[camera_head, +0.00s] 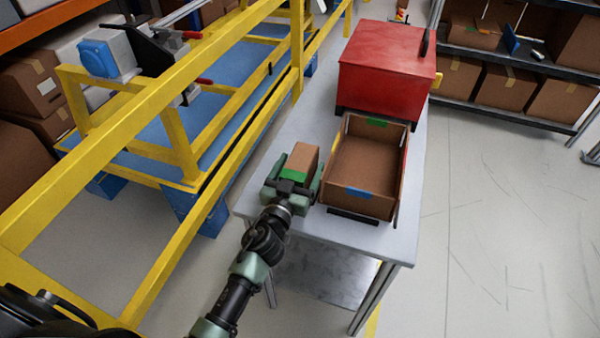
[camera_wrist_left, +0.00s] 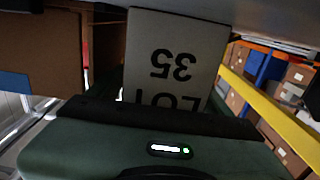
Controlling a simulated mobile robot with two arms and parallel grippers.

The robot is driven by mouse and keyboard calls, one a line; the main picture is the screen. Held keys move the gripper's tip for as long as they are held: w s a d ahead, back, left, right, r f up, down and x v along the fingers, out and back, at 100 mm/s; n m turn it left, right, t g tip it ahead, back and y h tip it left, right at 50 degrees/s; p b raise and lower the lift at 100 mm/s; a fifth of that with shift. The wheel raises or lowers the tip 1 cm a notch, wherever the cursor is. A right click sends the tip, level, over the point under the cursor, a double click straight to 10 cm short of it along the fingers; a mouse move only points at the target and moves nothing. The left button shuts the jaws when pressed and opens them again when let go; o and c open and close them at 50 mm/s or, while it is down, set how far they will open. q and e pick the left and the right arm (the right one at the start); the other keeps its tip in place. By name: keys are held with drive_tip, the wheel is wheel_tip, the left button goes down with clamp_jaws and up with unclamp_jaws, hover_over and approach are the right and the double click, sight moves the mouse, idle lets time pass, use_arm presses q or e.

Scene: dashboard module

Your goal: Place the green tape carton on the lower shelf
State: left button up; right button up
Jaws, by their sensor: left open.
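The green tape carton (camera_head: 304,157) is a small brown box with a green tape strip, upright on the grey table top (camera_head: 405,225), left of an open brown tray. My left gripper (camera_head: 296,176) is open at the carton's near end, its fingers on either side of it. In the left wrist view the carton's face (camera_wrist_left: 175,60) fills the middle, with upside-down dark lettering, just beyond the gripper body (camera_wrist_left: 160,145). I cannot tell whether the fingers touch it. The table's lower shelf (camera_head: 325,270) shows below the top, bare where visible. My right gripper is not in view.
The open brown tray (camera_head: 365,165), with green and blue tape, stands right beside the carton. A red box (camera_head: 385,65) stands at the table's back. A yellow railing (camera_head: 175,100) runs along the left. Floor (camera_head: 500,220) right of the table is clear.

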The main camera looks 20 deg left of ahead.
use_arm(q)
drive_tip(key=c, duration=0.4)
clamp_jaws()
drive_tip(key=shift+r, duration=0.1)
drive_tip(key=shift+r+p, duration=0.35)
drive_tip(key=shift+r, duration=0.2)
wheel_tip(320, 180, up, 10)
drive_tip(key=p, duration=0.4)
drive_tip(key=shift+f, duration=0.25)
wheel_tip(320, 180, up, 9)
drive_tip(key=p, duration=0.1)
drive_tip(key=s+a+f, duration=0.1)
drive_tip(key=s+f, duration=0.1)
drive_tip(key=s, duration=0.9)
drive_tip(key=s+a+f, duration=0.1)
drive_tip(key=s+f, duration=0.2)
drive_tip(key=s, duration=0.8)
drive_tip(key=shift+s+y, duration=0.3)
drive_tip(key=shift+s, duration=0.05)
